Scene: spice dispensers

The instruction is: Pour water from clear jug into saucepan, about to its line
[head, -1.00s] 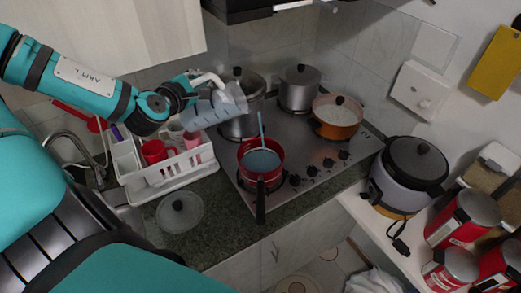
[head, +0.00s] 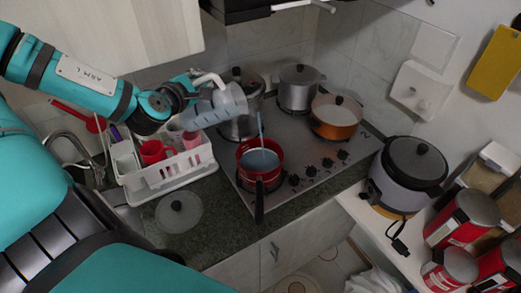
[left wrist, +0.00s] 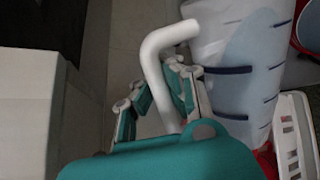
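The clear jug (head: 222,102) is tilted well over, its mouth to the right, with blue water along its lower side. My left gripper (head: 192,84) is shut on the jug's white handle (head: 209,78); the handle also shows in the left wrist view (left wrist: 160,70), between the fingers (left wrist: 165,95). The red saucepan (head: 274,179) stands on the hob right of and below the jug mouth, with blue water (head: 259,160) inside. A thin pale-blue streak (head: 260,128) rises from the pan; I cannot tell if it is water or a utensil. Its line is unreadable. My right gripper is out of view.
A silver pot (head: 240,127) stands close behind the jug, another (head: 298,88) further back, and an orange pot (head: 335,118) at right. A white dish rack (head: 172,183) with red cups is below the jug. A glass lid (head: 180,211) lies on the counter.

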